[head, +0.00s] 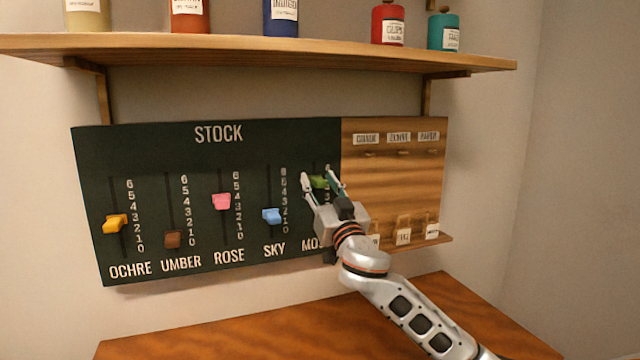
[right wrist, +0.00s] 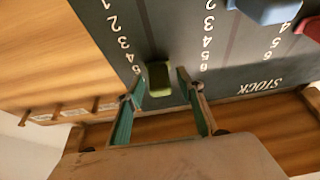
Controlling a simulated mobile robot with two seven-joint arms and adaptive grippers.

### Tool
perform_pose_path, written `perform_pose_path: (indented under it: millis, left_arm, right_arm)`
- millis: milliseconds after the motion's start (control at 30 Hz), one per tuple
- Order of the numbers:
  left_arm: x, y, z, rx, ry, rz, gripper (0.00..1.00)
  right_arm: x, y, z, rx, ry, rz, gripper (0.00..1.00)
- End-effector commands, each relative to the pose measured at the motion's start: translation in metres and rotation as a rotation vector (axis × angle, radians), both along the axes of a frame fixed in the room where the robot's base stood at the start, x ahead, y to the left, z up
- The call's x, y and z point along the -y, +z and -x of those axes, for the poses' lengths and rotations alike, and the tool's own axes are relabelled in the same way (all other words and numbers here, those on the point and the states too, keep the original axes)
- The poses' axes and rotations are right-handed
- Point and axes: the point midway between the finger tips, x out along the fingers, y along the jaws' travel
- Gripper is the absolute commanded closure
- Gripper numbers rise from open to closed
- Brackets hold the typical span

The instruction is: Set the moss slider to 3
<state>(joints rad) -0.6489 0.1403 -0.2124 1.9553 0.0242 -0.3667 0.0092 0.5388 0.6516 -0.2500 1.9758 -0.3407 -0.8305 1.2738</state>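The moss slider is a green knob (head: 319,182) on the dark STOCK board, in the rightmost track above the partly covered label starting "MO". It also shows in the right wrist view as a green block (right wrist: 160,78), upside down, beside the upper numbers, around 5; the exact mark is unclear. My right gripper (head: 319,173) is at this knob, its fingers open on either side. In the right wrist view the open fingers (right wrist: 160,86) have the knob between their tips, with gaps on both sides. The gripper covers much of the moss scale. My left gripper is not in view.
Ochre (head: 115,223), umber (head: 173,239), rose (head: 221,201) and sky (head: 272,215) sliders stand to the left. A shelf (head: 250,50) with several bottles hangs above. A wooden panel (head: 390,190) with tags adjoins at right. The table (head: 200,340) below is clear.

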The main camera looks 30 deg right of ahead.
Motion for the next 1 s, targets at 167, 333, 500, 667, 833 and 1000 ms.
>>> perform_pose_path:
  millis: [167, 333, 500, 667, 833, 1000]
  left_arm:
    - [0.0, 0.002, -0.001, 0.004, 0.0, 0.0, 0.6]
    - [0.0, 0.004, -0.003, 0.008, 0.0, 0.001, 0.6]
    - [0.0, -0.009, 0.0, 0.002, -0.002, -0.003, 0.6]
    - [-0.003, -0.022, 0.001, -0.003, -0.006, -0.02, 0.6]
    - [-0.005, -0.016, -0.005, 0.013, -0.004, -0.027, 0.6]
    - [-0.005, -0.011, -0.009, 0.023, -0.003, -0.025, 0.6]
  right_arm:
    - [0.0, 0.0, 0.0, 0.0, 0.0, 0.0, 0.91]
    - [0.0, -0.001, 0.0, -0.001, 0.0, 0.0, 1.0]
    - [-0.002, -0.024, -0.001, -0.005, 0.005, -0.007, 1.0]
    - [-0.002, -0.049, -0.001, -0.006, 0.004, -0.006, 1.0]
    - [0.0, -0.053, 0.0, -0.002, 0.0, -0.001, 1.0]
    - [0.0, -0.05, 0.0, 0.0, 0.0, 0.0, 1.0]
